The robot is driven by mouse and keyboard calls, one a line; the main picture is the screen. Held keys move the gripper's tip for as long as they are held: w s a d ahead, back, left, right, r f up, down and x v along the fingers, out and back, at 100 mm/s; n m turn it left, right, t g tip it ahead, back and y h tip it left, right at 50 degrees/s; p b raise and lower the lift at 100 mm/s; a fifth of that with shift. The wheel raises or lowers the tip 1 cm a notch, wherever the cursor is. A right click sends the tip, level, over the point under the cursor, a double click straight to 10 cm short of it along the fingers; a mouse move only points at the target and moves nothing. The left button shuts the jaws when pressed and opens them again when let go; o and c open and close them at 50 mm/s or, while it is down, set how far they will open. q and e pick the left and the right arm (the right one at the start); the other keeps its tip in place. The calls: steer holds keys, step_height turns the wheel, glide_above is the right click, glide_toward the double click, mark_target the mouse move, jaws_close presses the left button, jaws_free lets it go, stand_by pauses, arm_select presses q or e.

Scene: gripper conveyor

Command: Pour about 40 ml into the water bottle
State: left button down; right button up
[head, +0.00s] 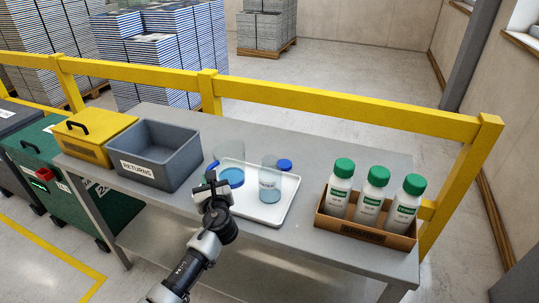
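A clear labelled vessel (269,184) with some blue liquid low inside stands upright on a white tray (265,212); it may be the water bottle, but its label is too small to read. A blue cap-like piece (285,164) shows at its right. A wider clear vessel (230,160) with blue liquid at its bottom stands to its left, partly hidden by my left gripper. My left gripper (212,180) is at the tray's left side, in front of the wider vessel; I cannot tell whether its fingers are apart or touch it. My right gripper is out of view.
A cardboard box (365,236) holds three white bottles with green caps at the right of the grey table (180,114). A grey RETURNS bin (152,174) and a yellow box (84,154) stand left. A yellow rail (340,108) runs behind.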

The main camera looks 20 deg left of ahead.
arm_select(q)
steer(key=shift+r, duration=0.15)
steer(key=shift+w+d+r+m+t, duration=0.1)
steer(key=shift+d+r+m+t, duration=0.25)
steer(key=shift+r+m, duration=0.4)
steer(key=d+r+m+t+h+p, duration=0.1)
steer(key=d+r+m+t, duration=0.2)
steer(key=r+m, duration=0.2)
steer(key=w+d+r+m+t+h+p, duration=0.1)
steer(key=d+r+m+t, duration=0.2)
steer(key=r+m, duration=0.3)
steer(key=m, duration=0.3)
steer(key=shift+d, duration=0.15)
steer(key=shift+d+f+m+t+h, duration=0.15)
steer(key=shift+m+t+h, duration=0.1)
steer(key=shift+m, duration=0.2)
steer(key=shift+d+r+m+t+h, duration=0.1)
steer(key=shift+m+h, duration=0.15)
steer(key=shift+m, duration=0.15)
steer(key=shift+w+d+r+m+p, duration=0.1)
steer(key=shift+d+r+m+p, duration=0.15)
steer(key=shift+m+p, duration=0.4)
